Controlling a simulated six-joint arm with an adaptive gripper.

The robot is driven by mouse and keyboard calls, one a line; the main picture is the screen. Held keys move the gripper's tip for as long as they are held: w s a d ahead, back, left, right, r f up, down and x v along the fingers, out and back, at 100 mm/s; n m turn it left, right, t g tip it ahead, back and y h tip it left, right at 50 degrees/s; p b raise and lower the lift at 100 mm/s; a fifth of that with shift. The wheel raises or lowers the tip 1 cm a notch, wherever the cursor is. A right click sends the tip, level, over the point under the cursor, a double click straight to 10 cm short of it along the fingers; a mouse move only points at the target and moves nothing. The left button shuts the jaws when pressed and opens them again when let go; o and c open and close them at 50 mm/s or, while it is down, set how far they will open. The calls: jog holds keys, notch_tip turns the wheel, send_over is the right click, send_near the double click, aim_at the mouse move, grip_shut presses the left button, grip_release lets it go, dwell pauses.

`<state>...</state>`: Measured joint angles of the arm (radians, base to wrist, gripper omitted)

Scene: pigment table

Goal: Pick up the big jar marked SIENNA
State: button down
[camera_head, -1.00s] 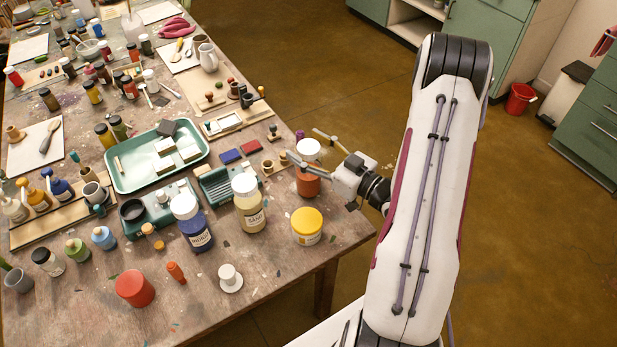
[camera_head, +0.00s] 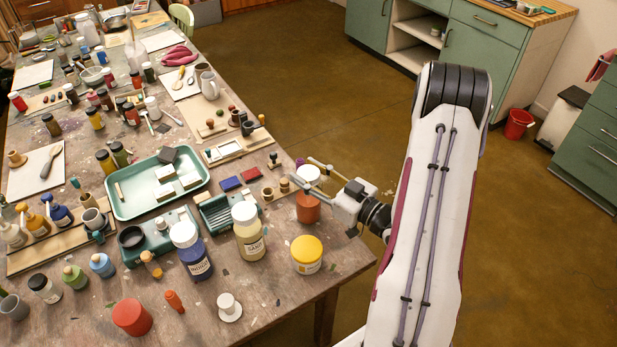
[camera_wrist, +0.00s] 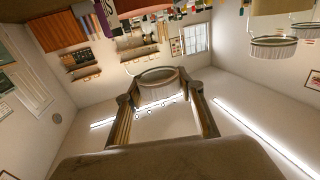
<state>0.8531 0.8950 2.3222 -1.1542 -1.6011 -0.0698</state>
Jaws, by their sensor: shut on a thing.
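A big jar with an orange-brown body (camera_head: 308,208) and a white lid (camera_head: 309,174) is at the right edge of the table. Its label does not show, so I cannot read its name. My gripper (camera_head: 308,177) reaches in from the right with its fingers on both sides of the lid and is shut on it. In the wrist view, which looks upside down, a ribbed pale lid (camera_wrist: 158,92) sits between the two fingertips. The jar looks upright. I cannot tell whether its base touches the table.
A yellow-lidded jar (camera_head: 307,257), a big cream jar (camera_head: 250,238) and a big blue jar (camera_head: 192,260) stand in front and to the left. A small wooden stamp (camera_head: 284,186) and a green rack (camera_head: 218,211) are close by on the left. Open floor (camera_head: 330,110) lies beyond the edge.

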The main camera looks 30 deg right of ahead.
jog(key=shift+r, duration=4.65)
